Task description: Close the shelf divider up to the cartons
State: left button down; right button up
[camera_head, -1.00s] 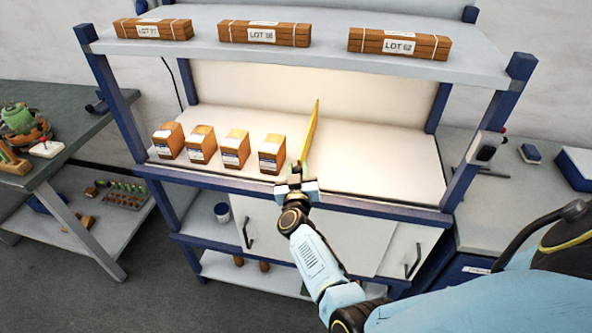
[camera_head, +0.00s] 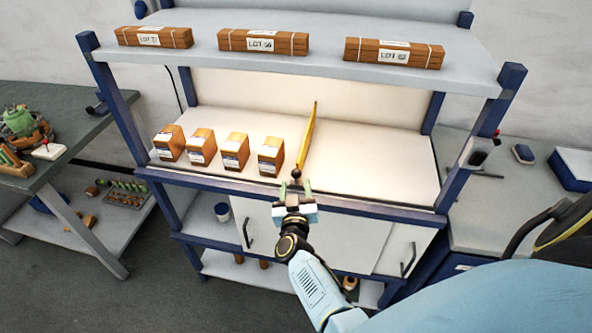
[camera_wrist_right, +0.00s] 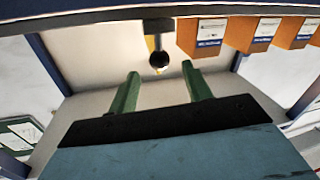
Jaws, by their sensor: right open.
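The yellow shelf divider (camera_head: 309,135) stands on the lit middle shelf, to the right of a row of several brown cartons (camera_head: 270,157). A narrow gap shows between it and the rightmost carton. A black knob (camera_head: 296,174) is at the divider's front end; it also shows in the right wrist view (camera_wrist_right: 159,60). My right gripper (camera_head: 296,187) is just in front of the knob, open and empty. In the wrist view its green fingers (camera_wrist_right: 160,70) are apart, with the knob beyond and between their tips. My left gripper is not in view.
The shelf (camera_head: 375,175) is bare to the right of the divider. The upper shelf (camera_head: 325,62) carries labelled bundles above. Blue posts (camera_head: 480,135) frame the sides. Cabinet doors (camera_head: 330,235) with handles are below. Side benches hold tools and boxes.

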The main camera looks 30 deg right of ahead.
aim_at(294, 177)
jog(key=p+v, duration=0.2)
jog(key=v, duration=0.5)
jog(key=w+a+m+g+h+b, duration=0.4)
jog(key=m+b, duration=0.5)
jog(key=b, duration=1.1)
jog(key=shift+g+h, duration=0.5)
jog(key=x, duration=0.8)
jog(key=b+x, duration=0.1)
jog(key=x, duration=0.4)
jog(key=shift+s+d, duration=0.2)
jog(key=shift+s, duration=0.1)
jog(key=shift+d, duration=0.1)
